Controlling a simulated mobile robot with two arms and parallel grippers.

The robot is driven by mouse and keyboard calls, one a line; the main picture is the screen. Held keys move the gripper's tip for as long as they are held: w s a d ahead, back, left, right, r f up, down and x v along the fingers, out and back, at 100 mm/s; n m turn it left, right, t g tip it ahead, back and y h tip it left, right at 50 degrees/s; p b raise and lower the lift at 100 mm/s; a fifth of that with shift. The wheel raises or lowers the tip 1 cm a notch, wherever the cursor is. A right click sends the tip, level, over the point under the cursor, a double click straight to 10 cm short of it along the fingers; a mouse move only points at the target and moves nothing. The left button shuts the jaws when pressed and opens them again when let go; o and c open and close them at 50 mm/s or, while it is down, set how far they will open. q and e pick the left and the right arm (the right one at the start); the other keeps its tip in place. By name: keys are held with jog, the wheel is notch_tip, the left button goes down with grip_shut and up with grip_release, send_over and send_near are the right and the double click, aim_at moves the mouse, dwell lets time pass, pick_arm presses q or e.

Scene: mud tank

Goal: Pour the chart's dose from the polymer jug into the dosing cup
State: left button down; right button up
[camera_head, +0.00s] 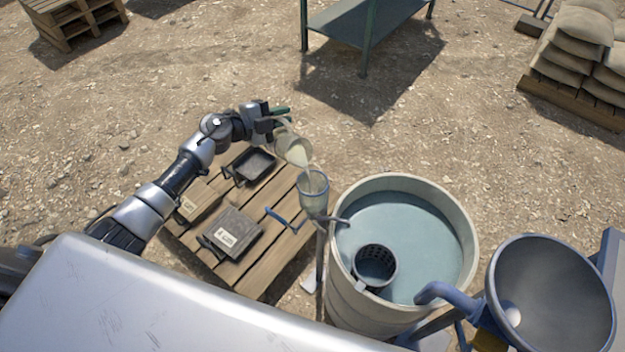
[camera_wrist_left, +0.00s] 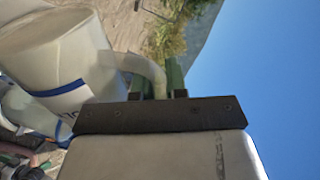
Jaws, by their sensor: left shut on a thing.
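My left gripper (camera_head: 280,117) is shut on the handle of the pale translucent polymer jug (camera_head: 293,148). The jug is tilted, its mouth down and to the right. A thin pale streak shows between its lip and the clear dosing cup (camera_head: 313,191). The cup sits on a thin upright post beside the tank. The liquid level in the cup is too small to read. In the left wrist view the jug (camera_wrist_left: 58,60) fills the left side, with a blue line around it, and its handle lies at the green fingers (camera_wrist_left: 174,77). My right gripper is out of view.
A round tank (camera_head: 345,285) of grey-blue liquid holds a perforated basket (camera_head: 375,262). A large grey funnel (camera_head: 552,300) stands at right. A wooden pallet (camera_head: 285,235) bears a black tray (camera_head: 237,180) and a labelled dark box (camera_head: 245,222). A green table (camera_head: 350,22) stands behind.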

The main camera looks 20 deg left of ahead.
pick_arm(q)
jog(key=shift+s+d+r+m, duration=0.15)
jog(key=shift+r+m, duration=0.1)
jog(key=shift+r, duration=0.1)
jog(key=shift+s+d+r+m, duration=0.1)
jog(key=shift+d+r+m, duration=0.05)
jog(key=shift+r+m, duration=0.15)
dwell(2.2)
jog(key=f, duration=0.1)
jog(key=f+n, duration=0.1)
jog(key=w+a+f+n+b, duration=0.1)
jog(key=shift+a, duration=0.1)
jog(key=shift+w+a+f+n, duration=0.2)
jog(key=shift+f+n, duration=0.1)
jog(key=shift+n, duration=0.15)
jog(key=shift+w+a+f+n+h+b, duration=0.1)
jog(key=shift+a+f+n+h+b, duration=0.1)
jog(key=shift+f+n+h+b, duration=0.6)
jog(key=shift+f+y, duration=0.15)
jog(key=shift+y, duration=0.15)
jog(key=shift+f, duration=0.1)
